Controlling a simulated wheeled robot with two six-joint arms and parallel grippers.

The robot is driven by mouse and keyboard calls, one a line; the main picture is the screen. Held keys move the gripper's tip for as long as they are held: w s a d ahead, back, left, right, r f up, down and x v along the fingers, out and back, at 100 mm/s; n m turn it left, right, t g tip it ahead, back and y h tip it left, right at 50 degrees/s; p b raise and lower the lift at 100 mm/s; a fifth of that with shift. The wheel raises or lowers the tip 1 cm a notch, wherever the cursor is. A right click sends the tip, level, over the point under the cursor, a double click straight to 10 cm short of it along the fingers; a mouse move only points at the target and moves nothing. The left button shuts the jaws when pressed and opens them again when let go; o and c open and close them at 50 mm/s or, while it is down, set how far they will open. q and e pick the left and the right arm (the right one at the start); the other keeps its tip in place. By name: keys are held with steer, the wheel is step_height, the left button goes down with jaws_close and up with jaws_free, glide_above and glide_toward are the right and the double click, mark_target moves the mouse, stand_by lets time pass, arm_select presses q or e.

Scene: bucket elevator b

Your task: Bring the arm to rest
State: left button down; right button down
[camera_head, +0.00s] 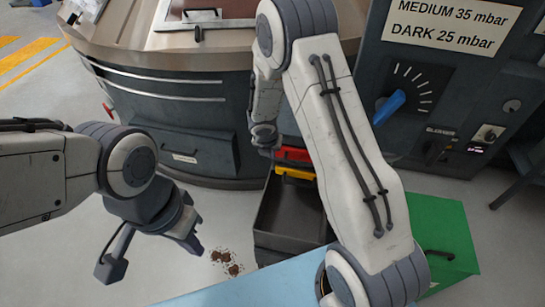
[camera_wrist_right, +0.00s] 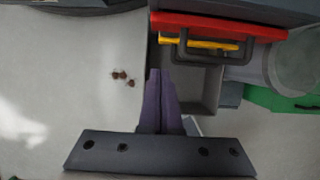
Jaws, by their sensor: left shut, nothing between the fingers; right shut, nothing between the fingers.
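My right arm (camera_head: 345,140) rises from the bottom right, bends near the top and hangs down. Its gripper (camera_head: 266,148) is above the back edge of a dark open bin, partly hidden by the arm itself. In the right wrist view its fingers (camera_wrist_right: 157,75) are together and empty, with the bin and the floor beyond them. My left arm (camera_head: 40,175) comes in from the left, and its gripper (camera_head: 196,245) points down over the grey floor, shut and empty, near some brown clumps.
The dark bin (camera_head: 284,215) has red and yellow parts at its back. Brown clumps (camera_head: 228,260) lie on the floor. A round machine (camera_head: 170,110) stands behind. A panel with a blue knob (camera_head: 390,105) and a green box (camera_head: 440,235) are at the right. A pale blue surface (camera_head: 250,285) is in front.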

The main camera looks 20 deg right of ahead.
steer(key=s+a+r+m, duration=0.4)
steer(key=s+r+m, duration=0.1)
steer(key=r, duration=0.2)
steer(key=s+a+r+m, duration=0.4)
steer(key=r+m, duration=0.1)
steer(key=r, duration=0.2)
steer(key=s+a+r+m+g+y, duration=0.1)
steer(key=s+a+r+m, duration=0.1)
steer(key=s+m, duration=0.2)
steer(key=s+a+r+m+g+y, duration=0.1)
steer(key=s+a+r+m, duration=0.1)
steer(key=s, duration=0.9)
steer(key=s+a+r+m+g+y, duration=0.1)
steer(key=s+a+r+m, duration=0.2)
steer(key=s+m, duration=0.3)
steer(key=shift+s+r+g+p, duration=0.2)
steer(key=shift+s+g+p, duration=0.1)
steer(key=shift+s, duration=0.8)
steer(key=shift+w, duration=0.1)
